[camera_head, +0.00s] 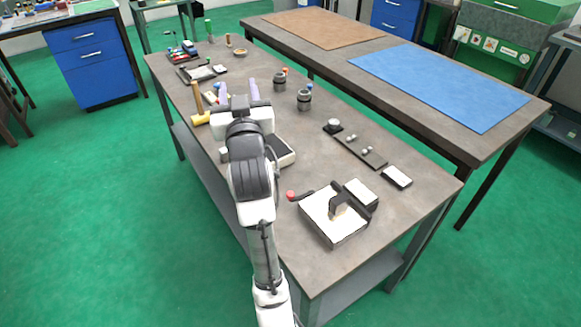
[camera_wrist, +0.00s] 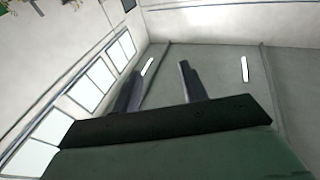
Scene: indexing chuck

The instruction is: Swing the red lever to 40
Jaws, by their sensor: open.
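The red lever's knob (camera_head: 291,195) shows in the head view at the near part of the grey workbench, on a short dark arm. It sits at the left side of a boxy fixture with a pale top (camera_head: 320,215) and a dark upright block. No scale or number can be read, so the lever's setting cannot be told. My gripper (camera_head: 238,86) is farther back over the bench, apart from the lever, its two fingers spread and pointing away. In the wrist view my gripper (camera_wrist: 158,75) is open and empty, facing walls and windows.
A yellow-headed hammer (camera_head: 201,119) lies left of my gripper. Dark cylindrical parts (camera_head: 304,99) stand to its right. A dark bar with small knobs (camera_head: 362,150) lies near the right edge. My arm hides part of a tray (camera_head: 284,152). A second table holds a blue mat (camera_head: 440,85).

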